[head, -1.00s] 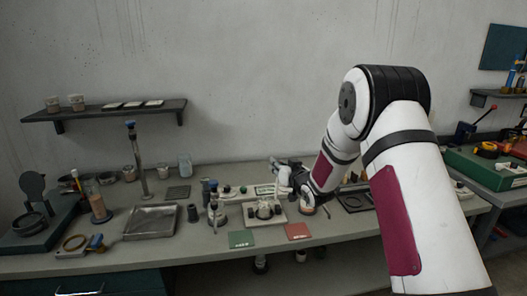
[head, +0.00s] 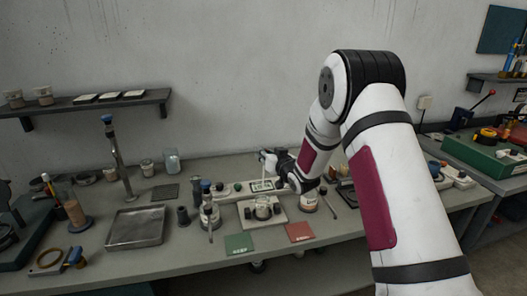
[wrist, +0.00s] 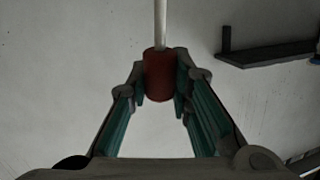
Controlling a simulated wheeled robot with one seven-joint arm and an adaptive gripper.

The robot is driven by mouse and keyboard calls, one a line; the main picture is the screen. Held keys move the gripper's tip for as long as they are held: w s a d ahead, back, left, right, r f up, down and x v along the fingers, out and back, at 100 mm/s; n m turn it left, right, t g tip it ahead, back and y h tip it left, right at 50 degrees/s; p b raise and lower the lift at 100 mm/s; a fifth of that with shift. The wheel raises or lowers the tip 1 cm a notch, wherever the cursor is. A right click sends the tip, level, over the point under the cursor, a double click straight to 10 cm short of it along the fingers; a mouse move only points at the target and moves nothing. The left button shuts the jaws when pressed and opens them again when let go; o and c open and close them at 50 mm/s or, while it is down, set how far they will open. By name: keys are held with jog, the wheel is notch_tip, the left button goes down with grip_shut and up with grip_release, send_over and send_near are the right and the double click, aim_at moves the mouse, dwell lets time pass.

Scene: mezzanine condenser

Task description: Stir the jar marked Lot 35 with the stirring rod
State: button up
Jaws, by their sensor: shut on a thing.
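My gripper (wrist: 161,82) is shut on the dark red grip (wrist: 160,75) of the stirring rod, whose pale shaft (wrist: 160,22) runs out of the top of the wrist view. In the head view my gripper (head: 270,162) is above the bench, just above and behind a clear glass jar (head: 262,208) on a pale stand. A second jar (head: 308,201) with an orange-brown band stands to its right, partly behind my arm. I cannot read a lot number on either jar. The rod's lower end is not clear in the head view.
A green card (head: 239,243) and a red card (head: 299,232) lie at the bench's front. A metal tray (head: 136,228), a tall stand (head: 120,160) and dark bottles (head: 207,195) are to the left. A wall shelf (head: 90,106) hangs at upper left.

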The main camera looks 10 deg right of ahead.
jog(key=shift+w+d+f+b, duration=0.1)
jog(key=shift+w+f+b, duration=0.15)
jog(key=shift+f, duration=0.55)
jog(key=shift+w+d+f+b, duration=0.1)
jog(key=shift+f+b, duration=0.2)
jog(key=shift+f, duration=0.45)
jog(key=shift+s+a+f+b, duration=0.15)
jog(key=shift+s+f, duration=0.1)
jog(key=shift+f, duration=1)
jog(key=shift+s+a+f+b, duration=0.1)
jog(key=shift+s+f+b, duration=0.1)
jog(key=shift+f, duration=1)
jog(key=shift+s+a+f+b, duration=0.15)
jog(key=shift+s+f, duration=0.1)
jog(key=shift+f, duration=1)
